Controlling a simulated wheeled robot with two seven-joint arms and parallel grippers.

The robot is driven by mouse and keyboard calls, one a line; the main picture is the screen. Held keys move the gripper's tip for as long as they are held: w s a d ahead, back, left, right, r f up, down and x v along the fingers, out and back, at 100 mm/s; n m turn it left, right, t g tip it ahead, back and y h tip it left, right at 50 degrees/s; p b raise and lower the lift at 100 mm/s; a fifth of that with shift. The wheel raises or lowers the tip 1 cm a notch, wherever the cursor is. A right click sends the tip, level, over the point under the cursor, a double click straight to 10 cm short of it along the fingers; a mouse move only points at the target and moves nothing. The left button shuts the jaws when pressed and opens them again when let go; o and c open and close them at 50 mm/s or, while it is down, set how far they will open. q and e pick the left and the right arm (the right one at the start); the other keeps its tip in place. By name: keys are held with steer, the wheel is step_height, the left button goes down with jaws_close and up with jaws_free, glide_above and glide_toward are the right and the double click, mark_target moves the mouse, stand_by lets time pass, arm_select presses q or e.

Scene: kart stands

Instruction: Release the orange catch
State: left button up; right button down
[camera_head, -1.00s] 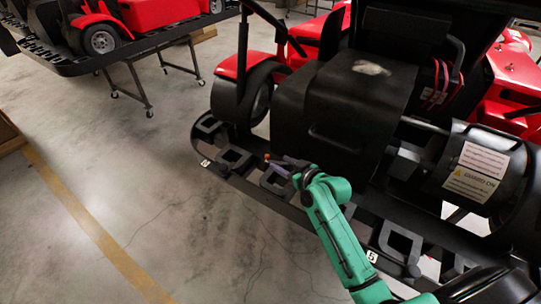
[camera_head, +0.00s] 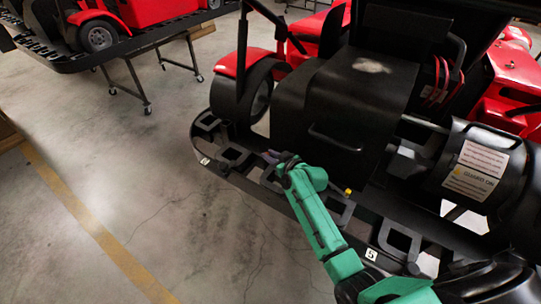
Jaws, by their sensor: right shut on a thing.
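A small reddish-orange bit, which I take for the orange catch (camera_head: 273,153), shows at the far tip of my right gripper (camera_head: 279,158). It lies by the slotted black rail of the kart stand (camera_head: 235,158), below the kart's black body panel. My right gripper, on a green arm from the lower right, is shut on it at the rail. The fingers are small and dark, and they hide most of the catch. My left gripper is not in view.
A small yellow piece (camera_head: 347,191) sits on the rail right of my green arm. The black and red kart (camera_head: 340,110) stands close behind the rail. A second stand (camera_head: 110,58) with a red kart is at upper left. Grey floor (camera_head: 130,170) is clear at left.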

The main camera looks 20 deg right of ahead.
steer(key=shift+w+m+h+p, duration=0.3)
steer(key=shift+m+h+p, duration=0.6)
steer(key=shift+h, duration=0.1)
steer(key=c, duration=0.8)
jaws_free()
steer(key=shift+o, duration=0.2)
steer(key=v, duration=1.4)
steer(key=shift+s+b, duration=0.35)
steer(key=shift+s, duration=0.05)
